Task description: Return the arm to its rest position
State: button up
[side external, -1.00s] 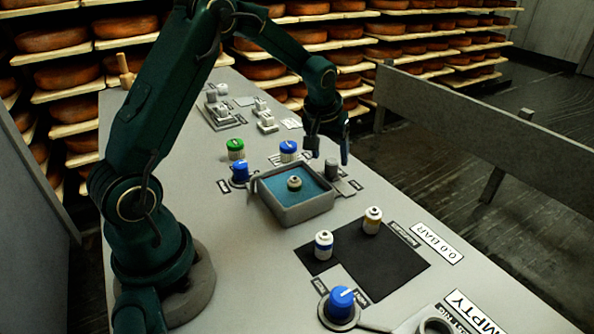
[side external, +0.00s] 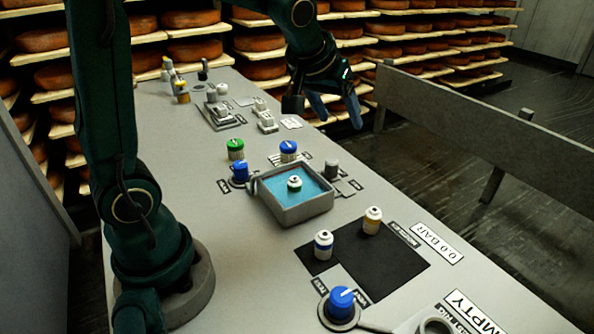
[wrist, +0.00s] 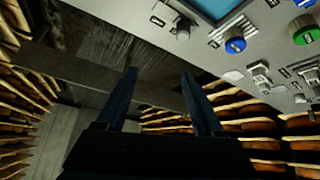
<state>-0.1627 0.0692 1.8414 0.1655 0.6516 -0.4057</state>
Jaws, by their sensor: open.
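My gripper (side external: 333,107) is raised above the far right part of the grey bench (side external: 225,165) in the side external view. Its two fingers are apart with nothing between them. In the wrist view my gripper (wrist: 160,85) also shows two spread, empty fingers. They point past the bench edge, toward the dark floor and the wall.
A grey tray with a blue inside (side external: 300,215) holds a small white vial (side external: 294,184). Knobs and switches line the bench. A grey rail (side external: 470,125) runs along the right; cheese shelves (side external: 190,50) stand behind.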

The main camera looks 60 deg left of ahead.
jog(key=s+d+r+m+t+h, duration=0.1)
jog(key=s+d+r+m, duration=0.3)
jog(key=s, duration=0.6)
jog(key=s+d+f+g, duration=0.1)
jog(key=s+d+f, duration=0.1)
jog(key=s+f, duration=0.1)
jog(key=s+d+f+m+h, duration=0.1)
jog(key=s+d+f, duration=0.1)
jog(key=s, duration=0.3)
jog(key=shift+s+f+g, duration=0.3)
jog(key=shift+f+g, duration=0.1)
